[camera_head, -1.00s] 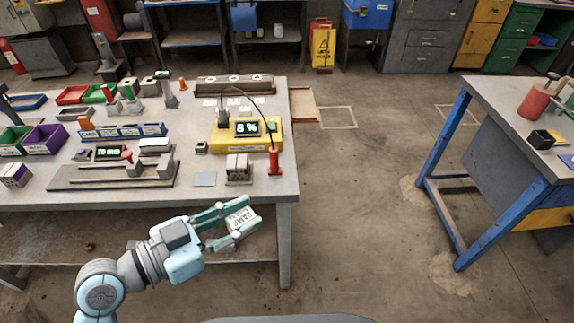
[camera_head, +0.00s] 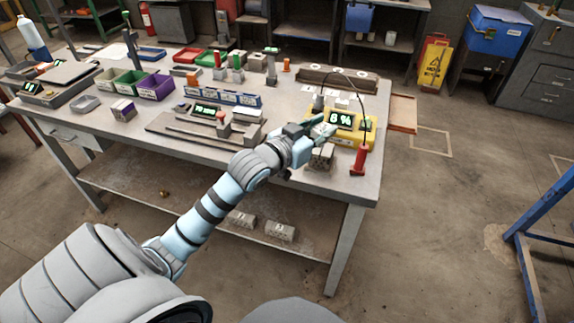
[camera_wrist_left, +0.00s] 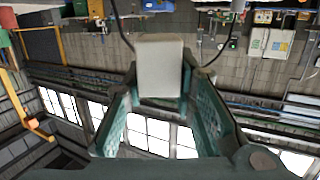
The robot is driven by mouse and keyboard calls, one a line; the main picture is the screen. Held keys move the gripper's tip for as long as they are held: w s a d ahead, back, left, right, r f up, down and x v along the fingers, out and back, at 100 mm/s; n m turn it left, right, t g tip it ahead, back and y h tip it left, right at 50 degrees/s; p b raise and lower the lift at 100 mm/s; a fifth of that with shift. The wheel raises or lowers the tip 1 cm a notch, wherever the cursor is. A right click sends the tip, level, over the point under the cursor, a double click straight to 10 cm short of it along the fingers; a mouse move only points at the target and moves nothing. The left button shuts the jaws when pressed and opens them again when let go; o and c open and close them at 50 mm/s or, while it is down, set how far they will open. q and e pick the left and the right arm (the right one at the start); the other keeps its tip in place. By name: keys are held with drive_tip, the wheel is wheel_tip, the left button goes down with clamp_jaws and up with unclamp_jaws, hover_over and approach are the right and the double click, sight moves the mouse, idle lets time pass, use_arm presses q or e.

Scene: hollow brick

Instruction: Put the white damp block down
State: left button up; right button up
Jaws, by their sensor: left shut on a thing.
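My left gripper (camera_head: 320,128) is over the right part of the workbench (camera_head: 325,188), beside the yellow meter (camera_head: 367,134) whose display reads 8 %. In the left wrist view it is shut on the white block (camera_wrist_left: 160,66), which sits between the teal fingers. In the head view the block is small and mostly hidden by the gripper, so I cannot tell whether it touches anything below. My right gripper is not in view.
A grey hollow brick (camera_head: 321,157) stands just in front of the gripper. A red probe (camera_head: 360,160) with a black cable stands right of it. A wooden rack (camera_head: 338,80) lies behind. Several coloured bins (camera_head: 155,88) are further left. Bricks (camera_head: 279,231) lie on the lower shelf.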

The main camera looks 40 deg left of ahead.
use_arm(q)
drive_tip(key=w+a+r+n+y+b, duration=0.1)
drive_tip(key=a+r+n+y, duration=0.15)
drive_tip(key=a, duration=0.35)
drive_tip(key=w+a+r+n+y+b, duration=0.1)
drive_tip(key=w+a+r+n+y, duration=0.1)
drive_tip(key=a+y, duration=0.3)
drive_tip(key=shift+g+h, duration=0.4)
drive_tip(key=shift+h, duration=0.05)
drive_tip(key=f+b, duration=0.2)
drive_tip(key=f, duration=0.4)
drive_tip(key=a+f+b, duration=0.1)
drive_tip(key=f, duration=0.6)
drive_tip(key=f+b, duration=0.2)
drive_tip(key=f, duration=0.4)
drive_tip(key=shift+s+a+f+b, duration=0.15)
drive_tip(key=shift+s+f+b, duration=0.05)
drive_tip(key=shift+f+b, duration=0.15)
drive_tip(key=shift+r, duration=0.1)
drive_tip(key=o, duration=1)
drive_tip(key=shift+o, duration=0.2)
